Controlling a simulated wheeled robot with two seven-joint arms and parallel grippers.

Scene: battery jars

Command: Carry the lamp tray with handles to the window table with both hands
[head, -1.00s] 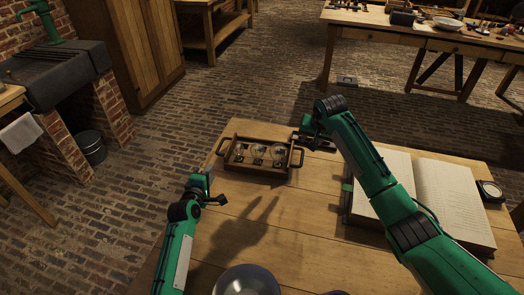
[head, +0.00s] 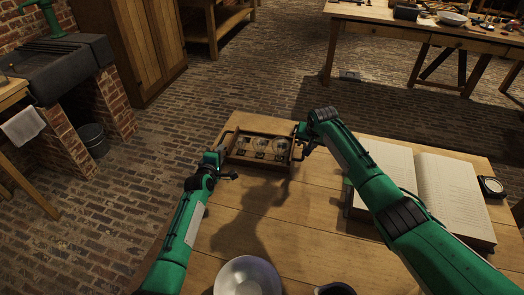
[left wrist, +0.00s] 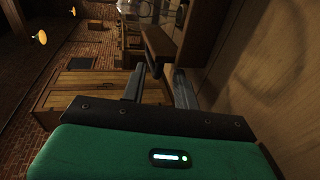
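The lamp tray (head: 262,160) is a wooden box with dark end handles, standing on the near wooden table (head: 290,215). Several small round glass lamps sit in it. My left gripper (head: 228,170) is at the tray's left end. The left wrist view shows its two fingers (left wrist: 158,82) apart, with the dark tray handle (left wrist: 156,50) just ahead of and between their tips. My right gripper (head: 300,142) is at the tray's right handle. Its fingers are too dark and small to tell whether they grip it.
An open book (head: 440,195) and a round dial (head: 491,187) lie at right on the near table. A metal bowl (head: 247,276) stands at its front. Another table (head: 385,25) with tools stands at back right. Brick floor lies open between the tables.

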